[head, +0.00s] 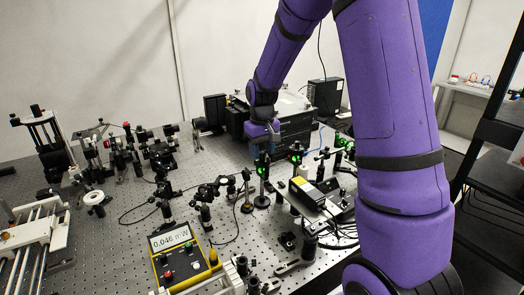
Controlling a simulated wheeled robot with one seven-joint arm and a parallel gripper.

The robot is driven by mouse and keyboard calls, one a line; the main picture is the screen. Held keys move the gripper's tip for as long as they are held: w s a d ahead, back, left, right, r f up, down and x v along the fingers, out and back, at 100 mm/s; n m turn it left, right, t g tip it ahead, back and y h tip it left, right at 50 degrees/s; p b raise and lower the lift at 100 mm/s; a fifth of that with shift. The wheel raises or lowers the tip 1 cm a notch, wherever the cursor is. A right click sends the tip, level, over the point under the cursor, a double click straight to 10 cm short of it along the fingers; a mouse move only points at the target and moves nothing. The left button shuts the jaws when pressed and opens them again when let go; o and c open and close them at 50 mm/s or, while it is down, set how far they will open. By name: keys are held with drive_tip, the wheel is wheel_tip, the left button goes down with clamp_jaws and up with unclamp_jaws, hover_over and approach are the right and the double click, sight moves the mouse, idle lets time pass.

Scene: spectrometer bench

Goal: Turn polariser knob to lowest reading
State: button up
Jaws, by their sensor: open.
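My purple arm reaches over the bench to the back middle, and my gripper (268,147) is small there, pointing down. It is open; its fingertips are hard to make out against dark parts. It is just above and behind post-mounted optics with green-lit faces, one at the left (262,166) and one at the right (296,152). I cannot tell which part is the polariser knob, or whether the gripper touches anything. A yellow power meter (186,277) stands at the front, and its display (170,238) appears to read 0.046 mW.
The perforated optical bench (110,222) carries several post-mounted optics at the left and middle. Dark box-shaped equipment (325,93) stands at the back. A yellow-labelled box (307,190) with cables lies right of centre. A rail stage (35,235) fills the left edge. Bare bench shows left of the meter.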

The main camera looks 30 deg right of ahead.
sight(262, 153)
wheel_tip(262, 153, up, 10)
drive_tip(key=shift+r, duration=0.2)
idle(0.5)
drive_tip(key=s+a+r+t, duration=0.1)
drive_tip(key=s+a+r, duration=0.2)
drive_tip(key=s+r, duration=0.35)
drive_tip(key=s+a+r+t, duration=0.2)
drive_tip(key=s+r, duration=0.1)
drive_tip(key=s, duration=0.6)
drive_tip(key=s+a+t, duration=0.2)
drive_tip(key=s+a, duration=0.1)
drive_tip(key=s, duration=1.1)
